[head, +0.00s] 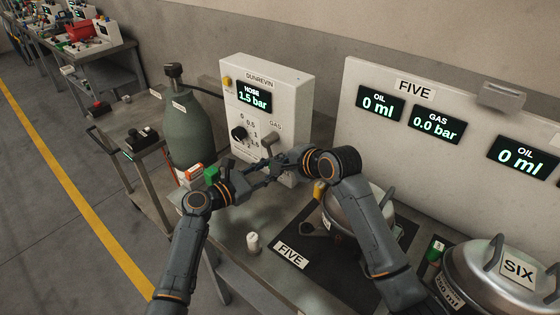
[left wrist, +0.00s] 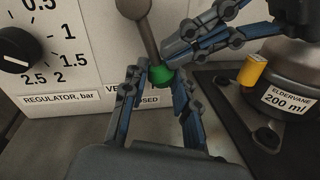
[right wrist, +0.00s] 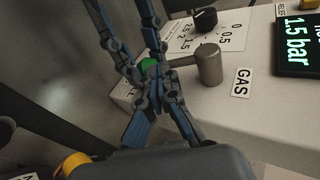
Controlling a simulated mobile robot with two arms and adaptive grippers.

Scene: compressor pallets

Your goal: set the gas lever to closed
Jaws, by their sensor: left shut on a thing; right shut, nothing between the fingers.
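The gas lever's grey pivot (head: 268,138) is on the white panel under the GAS label. In the left wrist view its arm slopes down and slightly right to a green knob (left wrist: 160,75). The knob is above and right of a partly hidden label ending in "OSED" (left wrist: 146,100). My left gripper (left wrist: 158,78) is shut on the green knob, one finger on each side. My right gripper (right wrist: 160,78) is shut and empty, its fingertips close beside the knob and the left fingers. In the head view the grippers hide the knob.
The panel's black regulator knob (head: 238,132) is left of the lever. A green gas cylinder (head: 190,130) stands left of the panel. A metal vessel (head: 355,208) on the FIVE mat stands close right, beneath my right arm. A small white-topped item (head: 253,243) stands on the bench in front.

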